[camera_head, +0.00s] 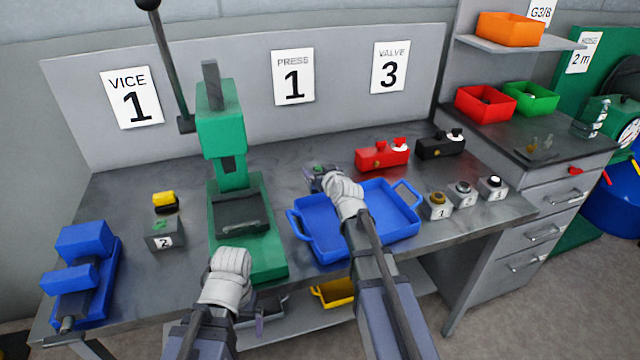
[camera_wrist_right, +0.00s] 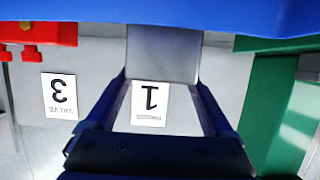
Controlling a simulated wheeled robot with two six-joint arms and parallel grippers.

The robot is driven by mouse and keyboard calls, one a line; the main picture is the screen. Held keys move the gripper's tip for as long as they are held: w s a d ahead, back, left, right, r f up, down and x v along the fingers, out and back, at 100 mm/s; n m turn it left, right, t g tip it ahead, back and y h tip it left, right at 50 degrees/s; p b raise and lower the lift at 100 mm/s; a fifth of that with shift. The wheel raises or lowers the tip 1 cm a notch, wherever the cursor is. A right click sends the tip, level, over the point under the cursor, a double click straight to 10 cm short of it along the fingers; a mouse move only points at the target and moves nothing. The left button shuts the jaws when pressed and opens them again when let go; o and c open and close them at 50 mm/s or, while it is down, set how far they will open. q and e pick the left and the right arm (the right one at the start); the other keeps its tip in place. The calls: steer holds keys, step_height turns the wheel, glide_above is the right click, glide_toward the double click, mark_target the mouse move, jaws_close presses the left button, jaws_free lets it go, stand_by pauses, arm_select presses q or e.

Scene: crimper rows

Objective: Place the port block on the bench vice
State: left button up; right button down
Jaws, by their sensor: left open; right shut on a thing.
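The blue bench vice (camera_head: 85,243) stands at the left front of the bench, below the VICE 1 sign. My right gripper (camera_head: 317,174) is over the back left of the blue tray and shut on a small grey block. The block (camera_wrist_right: 163,55) shows between its fingers in the right wrist view; in the head view it is mostly hidden by my wrist, so its ports cannot be made out. My left gripper (camera_head: 258,320) is open at the bench's front edge, in front of the green press and to the right of the vice; its fingers are partly hidden.
The green press (camera_head: 235,135) stands between the vice and the blue tray (camera_head: 388,238). A grey block marked 2 (camera_head: 164,241) and a yellow piece (camera_head: 165,202) lie between press and vice. Red (camera_head: 383,157) and black (camera_head: 440,147) valve blocks stand behind the tray.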

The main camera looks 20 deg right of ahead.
steer(key=shift+f+b, duration=1.45)
steer(key=shift+f, duration=0.15)
steer(key=shift+f, duration=0.2)
jaws_free()
steer(key=shift+r, duration=0.2)
steer(key=p+v, duration=0.4)
steer(key=v, duration=0.8)
